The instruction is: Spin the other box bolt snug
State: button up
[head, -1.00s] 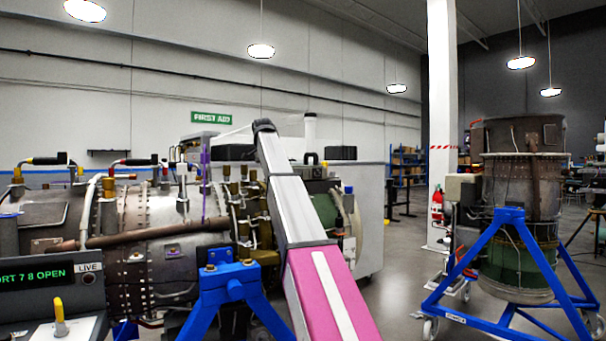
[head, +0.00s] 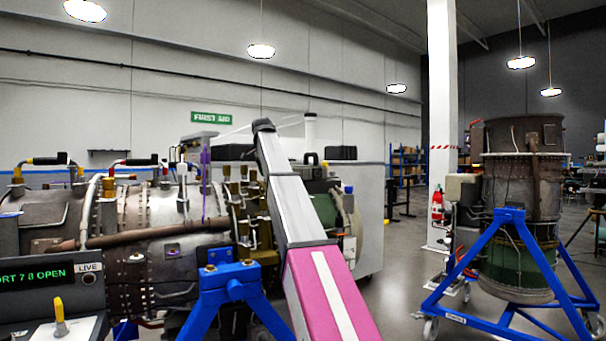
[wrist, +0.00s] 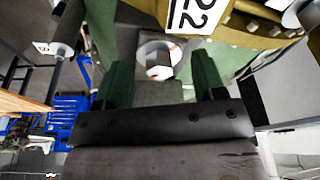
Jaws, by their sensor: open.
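In the wrist view, my gripper (wrist: 161,62) is open, with one dark green finger on each side. A bolt head (wrist: 158,70) with flat sides sits in a pale round ring between the fingers, with a visible gap to each. A grey block lies just below it, and I cannot tell what it belongs to. In the head view, the turbine engine (head: 150,225) lies on its blue stand (head: 232,285). My arm reaches over it, and my gripper and the bolt are hidden there. I cannot tell the box bolts apart in the head view.
A second engine (head: 522,200) stands upright in a blue frame at the right. A display panel (head: 45,275) reads "PORT 7 8 OPEN", its first letter cut off. Floor is clear between the stands.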

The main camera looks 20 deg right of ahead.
jog(key=shift+w+d+v, duration=0.1)
jog(key=shift+d+v, duration=0.05)
jog(key=shift+v, duration=0.65)
jog(key=shift+w+d+v, duration=0.1)
jog(key=shift+d+v, duration=0.05)
jog(key=shift+v, duration=0.65)
jog(key=shift+w+d+v, duration=0.15)
jog(key=shift+v, duration=0.65)
jog(key=shift+r, duration=0.1)
jog(key=shift+c, duration=1.1)
jog(key=n, duration=0.2)
jog(key=s+r+n, duration=0.1)
jog(key=n, duration=0.1)
jog(key=shift+r+n+t+y, duration=0.2)
jog(key=shift+n+t+y, duration=0.1)
jog(key=shift+y, duration=0.1)
jog(key=shift+w+d+f+n+t+y, duration=0.15)
jog(key=shift+w+f+n+y, duration=0.1)
jog(key=shift+f+n, duration=1.15)
jog(key=shift+w+a+f+n+t+y, duration=0.2)
jog(key=shift+f+n, duration=0.7)
jog(key=shift+f, duration=0.95)
